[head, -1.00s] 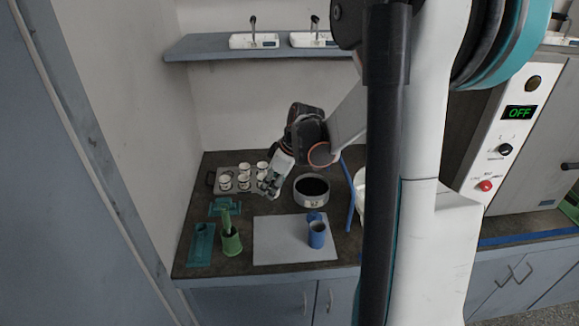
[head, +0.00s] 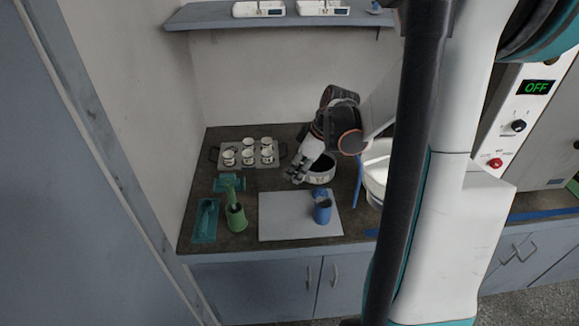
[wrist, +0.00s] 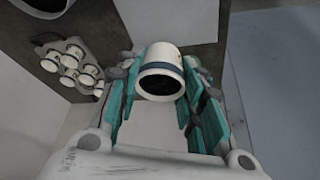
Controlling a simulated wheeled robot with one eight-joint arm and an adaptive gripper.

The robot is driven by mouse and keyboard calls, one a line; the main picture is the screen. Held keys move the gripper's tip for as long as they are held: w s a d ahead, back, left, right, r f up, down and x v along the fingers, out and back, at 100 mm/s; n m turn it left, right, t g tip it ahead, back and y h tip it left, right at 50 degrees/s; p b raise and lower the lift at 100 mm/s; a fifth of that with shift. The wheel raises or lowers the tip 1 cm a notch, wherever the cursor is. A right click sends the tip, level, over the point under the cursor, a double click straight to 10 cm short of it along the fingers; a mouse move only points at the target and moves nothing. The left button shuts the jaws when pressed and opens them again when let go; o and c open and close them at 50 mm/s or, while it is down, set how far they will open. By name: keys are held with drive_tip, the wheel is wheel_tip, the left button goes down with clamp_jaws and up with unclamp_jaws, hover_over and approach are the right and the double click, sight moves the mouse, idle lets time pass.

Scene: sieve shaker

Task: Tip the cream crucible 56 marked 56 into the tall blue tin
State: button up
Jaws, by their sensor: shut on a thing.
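My gripper (head: 298,170) is shut on a cream crucible (wrist: 160,62) with a dark band near its rim, held between the teal fingers in the wrist view. Its mouth faces the wrist camera and looks dark inside; no number is readable. The tall blue tin (head: 322,213) stands upright on a pale grey board (head: 283,228), in front and a little to the right of my gripper.
A tray (head: 281,150) of several cream crucibles (head: 229,158) sits at the back left. A white bowl (head: 376,172) is at right.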

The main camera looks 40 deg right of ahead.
drive_tip(key=s+d+f+h, duration=0.1)
drive_tip(key=s+d+f, duration=0.1)
drive_tip(key=s+d+f+g+b, duration=0.1)
drive_tip(key=s+d+f, duration=0.1)
drive_tip(key=s+d, duration=0.1)
drive_tip(key=s+d+f+h+b, duration=0.1)
drive_tip(key=s+d+f, duration=0.1)
drive_tip(key=d, duration=0.1)
drive_tip(key=shift+s+g+h, duration=0.3)
drive_tip(key=shift+s+g, duration=0.05)
drive_tip(key=shift+g, duration=0.05)
drive_tip(key=shift+w+a+f+n+g+h+b, duration=0.2)
drive_tip(key=shift+a+f+n+g+h+b, duration=0.15)
drive_tip(key=shift+g+h+b, duration=1.8)
drive_tip(key=shift+w+a+f+n+g+h+b, duration=0.25)
drive_tip(key=shift+g+h+b, duration=1)
drive_tip(key=shift+h, duration=1.75)
drive_tip(key=shift+w+a+f+n+g+h+b, duration=0.15)
drive_tip(key=shift+a+f+n+g+h+b, duration=0.2)
drive_tip(key=shift+g+h+b, duration=1.75)
drive_tip(key=shift+r+t+h+p, duration=0.15)
drive_tip(key=shift+t+h+p, duration=0.25)
drive_tip(key=shift+t+h, duration=0.1)
